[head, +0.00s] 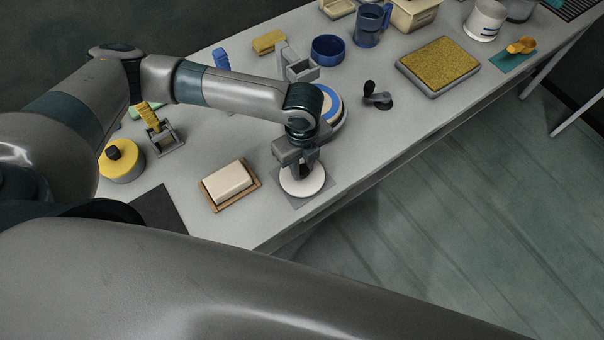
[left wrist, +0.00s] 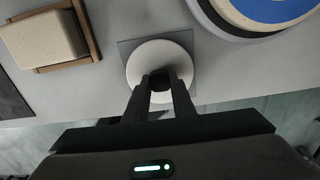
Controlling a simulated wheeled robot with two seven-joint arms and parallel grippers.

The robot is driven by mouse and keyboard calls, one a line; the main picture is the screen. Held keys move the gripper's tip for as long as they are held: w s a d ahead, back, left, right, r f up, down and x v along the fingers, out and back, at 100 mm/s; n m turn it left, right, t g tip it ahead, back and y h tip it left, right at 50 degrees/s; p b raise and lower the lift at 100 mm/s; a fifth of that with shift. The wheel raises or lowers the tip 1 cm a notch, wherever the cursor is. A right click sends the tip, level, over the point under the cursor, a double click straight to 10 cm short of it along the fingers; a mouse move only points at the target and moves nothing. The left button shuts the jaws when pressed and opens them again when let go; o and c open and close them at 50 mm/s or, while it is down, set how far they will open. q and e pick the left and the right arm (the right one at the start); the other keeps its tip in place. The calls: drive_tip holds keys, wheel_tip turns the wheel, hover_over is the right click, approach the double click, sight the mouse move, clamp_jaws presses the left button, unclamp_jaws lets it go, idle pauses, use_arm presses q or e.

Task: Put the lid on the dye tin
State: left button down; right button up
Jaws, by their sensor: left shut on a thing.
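The lid, a round off-white disc (head: 302,187) with a dark knob, lies on a grey square mat near the table's front edge. It also shows in the left wrist view (left wrist: 143,61). My left gripper (head: 304,170) points down over it, its fingers shut on the dark knob at its middle. In the left wrist view the fingers (left wrist: 161,82) cover most of the knob. A dark blue, open-topped round container (head: 327,51) stands further back on the table; it may be the dye tin, but I cannot tell for certain. My right gripper is out of view.
A blue-and-white disc (head: 330,101) sits just behind my left gripper. A pale block on a wooden tray (head: 231,186) is to the left. A small black object (head: 377,97), a grey tray of yellow material (head: 438,66) and a yellow round thing with a black knob (head: 121,162) stand around.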

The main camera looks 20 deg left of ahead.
use_arm(q)
drive_tip(key=shift+r+p, duration=0.4)
drive_tip(key=shift+p, duration=0.05)
idle(0.5)
drive_tip(key=shift+r+p, duration=1.65)
drive_tip(key=shift+p, duration=0.35)
drive_tip(key=shift+f, duration=0.1)
